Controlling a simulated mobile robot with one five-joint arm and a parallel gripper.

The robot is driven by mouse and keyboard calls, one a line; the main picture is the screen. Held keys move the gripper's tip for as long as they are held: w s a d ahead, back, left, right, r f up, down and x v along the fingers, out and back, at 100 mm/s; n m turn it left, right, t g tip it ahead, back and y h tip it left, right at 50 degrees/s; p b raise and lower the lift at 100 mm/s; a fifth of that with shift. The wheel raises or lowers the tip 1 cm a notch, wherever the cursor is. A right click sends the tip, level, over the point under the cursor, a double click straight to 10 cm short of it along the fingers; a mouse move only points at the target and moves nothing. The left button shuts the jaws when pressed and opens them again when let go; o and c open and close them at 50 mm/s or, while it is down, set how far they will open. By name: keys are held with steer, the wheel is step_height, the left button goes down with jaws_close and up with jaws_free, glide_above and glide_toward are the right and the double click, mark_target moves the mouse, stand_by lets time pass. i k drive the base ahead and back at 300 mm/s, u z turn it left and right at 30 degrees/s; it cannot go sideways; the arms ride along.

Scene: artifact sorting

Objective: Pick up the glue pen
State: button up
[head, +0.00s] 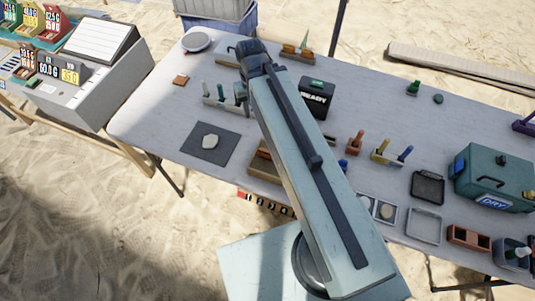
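My arm reaches from the bottom of the view over the table, with its far end bent down beside a small grey rack (224,103). The rack holds several short upright pen-like items, one with a green part (221,92). They are too small to tell which is the glue pen. My gripper (240,92) is at the rack's right end, partly hidden by the arm's wrist. I cannot tell whether its fingers are open or shut, or whether they touch an item.
A black READY box (317,97) stands right of the arm. A teal DRY case (490,178), trays and small tools crowd the right side. The table's left front is mostly clear.

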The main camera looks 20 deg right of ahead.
mark_target(360, 134)
steer(key=u, duration=0.8)
steer(key=k, duration=0.65)
steer(key=u, duration=0.25)
